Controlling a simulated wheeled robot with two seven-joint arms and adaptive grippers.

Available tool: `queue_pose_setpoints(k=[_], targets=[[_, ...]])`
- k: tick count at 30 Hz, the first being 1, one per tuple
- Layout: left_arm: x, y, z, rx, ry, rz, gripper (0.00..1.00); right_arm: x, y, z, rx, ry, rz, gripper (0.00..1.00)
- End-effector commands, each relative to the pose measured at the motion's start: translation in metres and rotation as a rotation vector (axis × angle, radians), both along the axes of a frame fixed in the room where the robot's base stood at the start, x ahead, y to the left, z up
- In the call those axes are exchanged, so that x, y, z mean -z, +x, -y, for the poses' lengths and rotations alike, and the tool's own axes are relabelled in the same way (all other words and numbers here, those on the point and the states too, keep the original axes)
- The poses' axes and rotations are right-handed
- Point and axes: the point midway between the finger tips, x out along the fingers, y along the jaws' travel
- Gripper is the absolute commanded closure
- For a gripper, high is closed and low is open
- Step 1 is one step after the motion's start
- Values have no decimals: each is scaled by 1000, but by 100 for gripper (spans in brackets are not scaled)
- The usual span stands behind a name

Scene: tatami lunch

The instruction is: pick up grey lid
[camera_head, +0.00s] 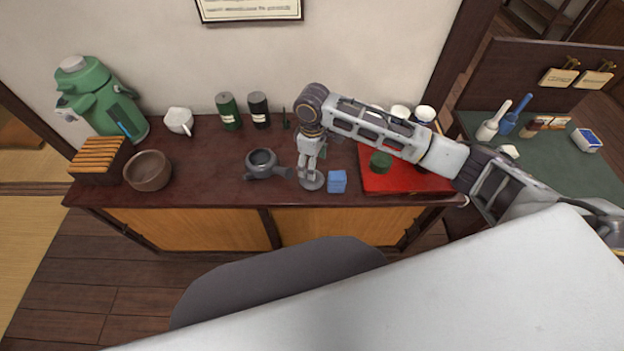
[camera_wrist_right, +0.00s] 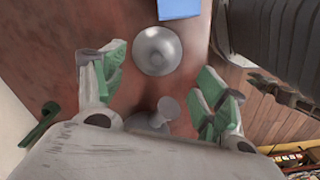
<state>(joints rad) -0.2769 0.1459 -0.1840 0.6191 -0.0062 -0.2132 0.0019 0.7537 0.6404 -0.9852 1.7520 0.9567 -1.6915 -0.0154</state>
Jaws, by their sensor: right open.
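The grey lid (camera_head: 313,184) lies on the dark red-brown counter (camera_head: 215,178) as a small round disc. In the right wrist view the lid (camera_wrist_right: 157,50) shows whole, with a round raised middle, just ahead of the fingertips. My right gripper (camera_head: 311,174) points down over the lid and partly covers it in the head view. In the wrist view its green-padded fingers (camera_wrist_right: 164,80) stand wide apart with nothing between them gripped. I cannot tell the exact height above the lid. My left gripper is not in view.
A dark grey teapot (camera_head: 261,161) stands left of the lid; its handle (camera_wrist_right: 165,109) reaches toward my fingers. A blue block (camera_head: 337,181) sits close on the right. A red tray (camera_head: 400,181) lies farther right. Green and black canisters (camera_head: 229,111) stand behind. The counter's front edge is close.

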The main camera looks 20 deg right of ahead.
Motion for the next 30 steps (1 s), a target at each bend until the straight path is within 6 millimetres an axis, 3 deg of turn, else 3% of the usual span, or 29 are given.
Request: queue_pose_setpoints(k=[6, 20, 30], targets=[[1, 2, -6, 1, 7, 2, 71, 18, 0, 0, 0, -1, -1, 28], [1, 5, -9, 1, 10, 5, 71, 21, 0, 0, 0, 0, 0, 28], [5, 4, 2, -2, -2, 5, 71, 54, 5, 0, 0, 0, -1, 28]])
